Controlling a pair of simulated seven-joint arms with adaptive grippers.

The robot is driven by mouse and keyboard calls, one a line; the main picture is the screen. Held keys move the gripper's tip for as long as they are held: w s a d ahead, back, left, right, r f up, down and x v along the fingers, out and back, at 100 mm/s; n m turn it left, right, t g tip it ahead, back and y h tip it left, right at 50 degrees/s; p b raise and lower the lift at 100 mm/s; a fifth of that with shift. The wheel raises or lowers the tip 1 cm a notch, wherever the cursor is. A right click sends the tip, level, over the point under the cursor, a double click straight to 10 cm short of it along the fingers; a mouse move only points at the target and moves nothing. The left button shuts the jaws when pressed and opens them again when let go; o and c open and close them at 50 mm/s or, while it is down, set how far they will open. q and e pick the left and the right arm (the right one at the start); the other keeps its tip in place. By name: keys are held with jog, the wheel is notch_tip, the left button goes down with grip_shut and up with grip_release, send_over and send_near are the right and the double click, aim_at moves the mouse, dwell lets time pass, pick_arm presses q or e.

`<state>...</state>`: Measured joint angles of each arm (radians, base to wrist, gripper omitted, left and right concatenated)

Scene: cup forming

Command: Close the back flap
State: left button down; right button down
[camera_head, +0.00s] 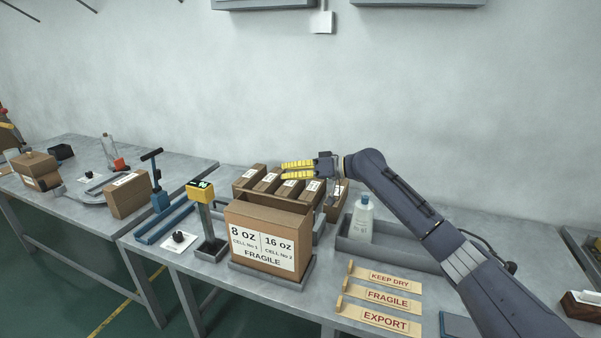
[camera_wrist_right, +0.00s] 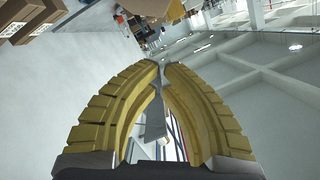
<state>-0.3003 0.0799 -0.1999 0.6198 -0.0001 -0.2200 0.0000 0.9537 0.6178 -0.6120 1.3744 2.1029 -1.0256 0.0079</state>
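The brown carton (camera_head: 230,222), labelled 8 OZ, 16 OZ and FRAGILE, stands upright on a grey base on the table in the head view. My left gripper is not in view.
Several small labelled boxes (camera_head: 268,183) stand in a row behind the carton. A yellow-topped post (camera_head: 201,190) is left of it. A white bottle (camera_head: 362,217) stands in a grey tray at right. Tan signs (camera_head: 385,280) lie at front right.

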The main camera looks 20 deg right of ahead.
jog(key=x, duration=0.3)
jog(key=shift+a, duration=0.1)
jog(key=shift+s+a+f, duration=0.1)
jog(key=shift+s+f, duration=0.15)
jog(key=shift+f, duration=0.2)
jog(key=shift+s+a+f, duration=0.15)
jog(key=shift+s+f, duration=0.1)
jog(key=shift+f, duration=0.25)
jog(key=shift+s+a+f, duration=0.15)
jog(key=shift+f, duration=0.2)
jog(key=shift+s+a+f, duration=0.15)
jog(key=shift+s+f, duration=0.05)
jog(key=shift+f, duration=0.2)
jog(key=shift+s+a+f+n, duration=0.15)
jog(key=shift+s+n, duration=0.05)
jog(key=shift+n, duration=0.1)
